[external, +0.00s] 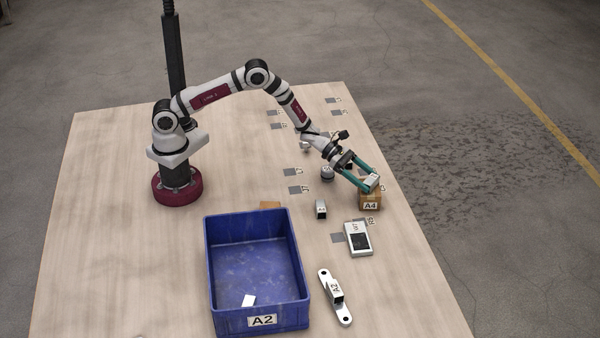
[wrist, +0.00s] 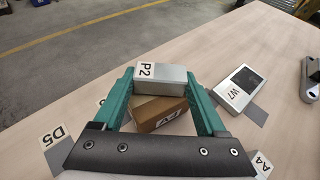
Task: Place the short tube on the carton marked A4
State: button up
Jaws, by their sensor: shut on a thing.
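My gripper (external: 368,184) is shut on the short tube (wrist: 165,80), a grey metal piece with a white label P2, also visible in the external view (external: 373,179). The teal fingers hold it by two opposite sides. The carton marked A4 (external: 370,203) is a small brown box under the tube; in the wrist view it shows between the fingers (wrist: 158,112), turned at an angle to the tube. The tube is over the carton's top, very close to it; I cannot tell whether they touch. The tube hides part of the carton.
A blue bin (external: 262,304) marked A2 stands at the front. A flat W7 piece with a dark panel (external: 358,239), a small metal block (external: 321,209) and a long bracket (external: 336,298) lie near the carton. A round grey part (external: 327,173) sits behind the block.

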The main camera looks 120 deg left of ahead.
jog(key=shift+f, duration=0.1)
jog(key=o, duration=1.5)
